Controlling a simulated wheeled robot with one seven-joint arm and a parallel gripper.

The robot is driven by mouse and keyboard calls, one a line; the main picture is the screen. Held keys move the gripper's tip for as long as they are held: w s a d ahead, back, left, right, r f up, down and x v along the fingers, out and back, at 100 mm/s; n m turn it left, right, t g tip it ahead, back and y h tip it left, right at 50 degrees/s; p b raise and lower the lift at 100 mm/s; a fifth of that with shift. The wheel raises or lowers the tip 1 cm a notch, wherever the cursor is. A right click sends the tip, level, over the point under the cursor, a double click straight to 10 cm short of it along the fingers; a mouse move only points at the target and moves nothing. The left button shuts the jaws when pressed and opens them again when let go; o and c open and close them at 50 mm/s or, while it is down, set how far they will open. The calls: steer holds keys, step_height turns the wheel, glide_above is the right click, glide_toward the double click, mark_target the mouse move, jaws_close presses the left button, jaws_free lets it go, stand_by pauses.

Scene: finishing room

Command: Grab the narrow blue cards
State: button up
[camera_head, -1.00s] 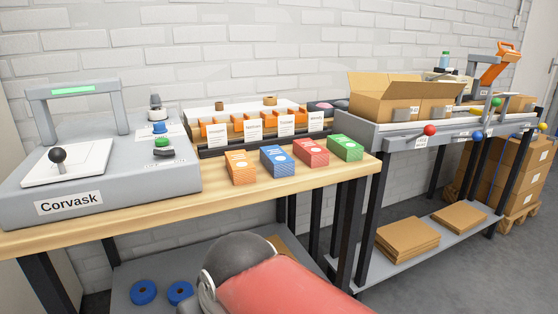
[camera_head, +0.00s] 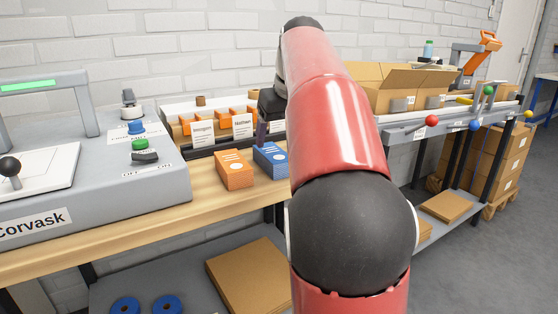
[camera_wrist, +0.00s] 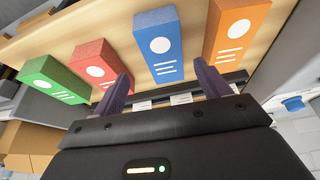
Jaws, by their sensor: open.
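The narrow blue card stack (camera_head: 270,158) sits on the wooden table between the orange card stack (camera_head: 235,170) and my red arm, which hides part of the row. In the wrist view the blue stack (camera_wrist: 158,46) has a white circle and lines on its face. My gripper (camera_wrist: 161,70) is open and empty, its two dark fingers pointing toward the blue stack, one on each side of it in the picture. I cannot tell how far they are above it. In the head view only one finger shows clearly, just behind the blue stack.
The wrist view also shows the red stack (camera_wrist: 97,64) close to one finger, the green stack (camera_wrist: 54,80) and the orange stack (camera_wrist: 236,30). Behind the cards stands a rack with labels (camera_head: 215,138). The grey Corvask machine (camera_head: 150,190) is at left, an open carton (camera_head: 400,85) at right.

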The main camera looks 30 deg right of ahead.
mark_target(273, 152)
steer(key=x, duration=0.4)
steer(key=b+x, duration=0.1)
steer(key=x, duration=0.1)
steer(key=shift+w+a+f, duration=0.2)
steer(key=shift+w+a, duration=0.1)
steer(key=shift+w, duration=0.15)
steer(key=c, duration=1.2)
